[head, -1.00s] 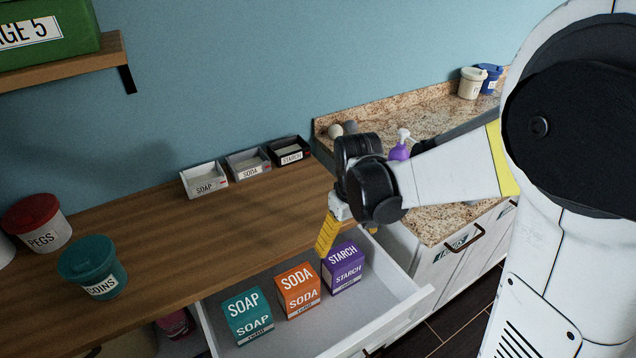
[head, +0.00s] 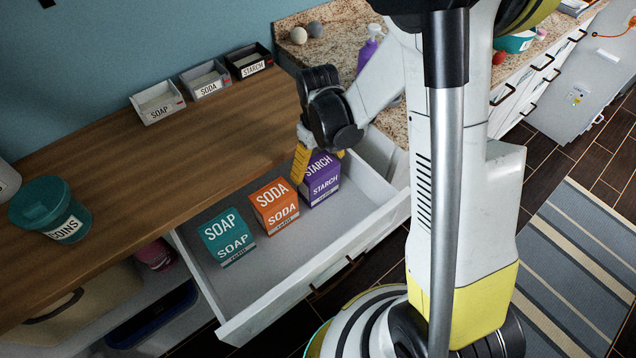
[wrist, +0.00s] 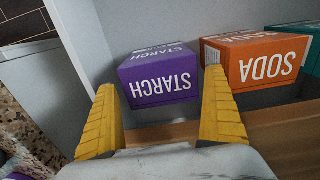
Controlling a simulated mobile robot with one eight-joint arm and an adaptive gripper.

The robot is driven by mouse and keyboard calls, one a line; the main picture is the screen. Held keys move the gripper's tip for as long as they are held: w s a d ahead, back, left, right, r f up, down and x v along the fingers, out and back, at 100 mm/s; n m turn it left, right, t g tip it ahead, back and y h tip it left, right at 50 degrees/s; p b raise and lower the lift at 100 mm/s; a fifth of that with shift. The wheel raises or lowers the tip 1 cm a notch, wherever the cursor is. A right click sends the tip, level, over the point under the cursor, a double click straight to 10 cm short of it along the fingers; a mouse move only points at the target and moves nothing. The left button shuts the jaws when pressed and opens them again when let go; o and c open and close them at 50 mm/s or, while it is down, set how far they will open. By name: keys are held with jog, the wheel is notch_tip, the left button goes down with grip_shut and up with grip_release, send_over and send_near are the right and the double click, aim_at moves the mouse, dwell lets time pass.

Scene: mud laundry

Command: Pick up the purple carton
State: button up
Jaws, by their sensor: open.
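The purple carton (head: 322,182), labelled STARCH, stands in the open drawer at the right end of a row of three cartons. My gripper (head: 322,158) is at the carton, its yellow fingers pointing down and partly covering the carton's top left in the head view. In the wrist view the purple carton (wrist: 158,77) lies ahead, between the lines of my two open yellow fingers (wrist: 164,105). The fingers look apart and nothing is held. Whether the fingertips reach past the carton's near face I cannot tell.
The orange SODA carton (head: 274,206) stands close beside the purple one, with the teal SOAP carton (head: 227,237) farther left. The drawer's wall (head: 300,280) surrounds them. Small labelled trays (head: 205,82) sit on the wooden counter (head: 150,190) above.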

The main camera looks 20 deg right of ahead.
jog(key=shift+f, duration=0.4)
jog(key=shift+r, duration=0.15)
jog(key=c, duration=1.2)
